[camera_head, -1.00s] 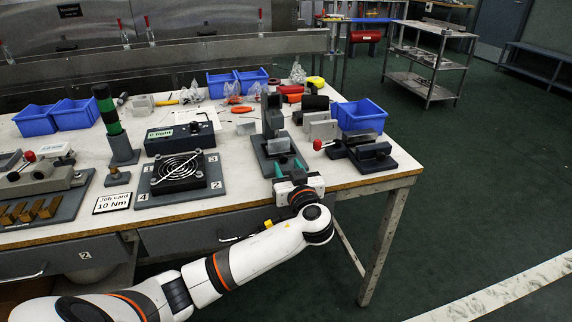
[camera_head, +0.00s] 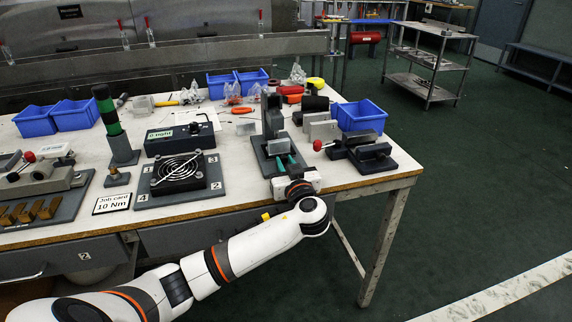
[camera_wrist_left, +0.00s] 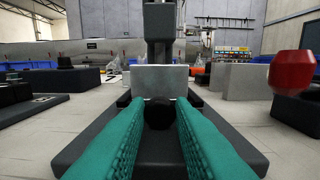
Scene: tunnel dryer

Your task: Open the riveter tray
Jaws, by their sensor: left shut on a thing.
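The riveter (camera_head: 272,122) is a dark upright device on a dark base at the right part of the workbench, and its column (camera_wrist_left: 160,30) rises straight ahead in the left wrist view. A grey block-like tray front (camera_wrist_left: 160,80) sits low between dark side rails, with a black round knob (camera_wrist_left: 158,114) before it. My left gripper (camera_head: 286,161) reaches in from the bench's front edge. Its teal fingers (camera_wrist_left: 158,122) are closed on the knob, one on each side. The fingers hide part of the base. My right gripper is not in view.
Grey blocks and a dark vice-like fixture (camera_head: 370,153) stand right of the riveter, with a red-knobbed lever (camera_head: 317,145). A fan unit (camera_head: 179,171) lies to the left. Blue bins (camera_head: 360,116) stand farther back.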

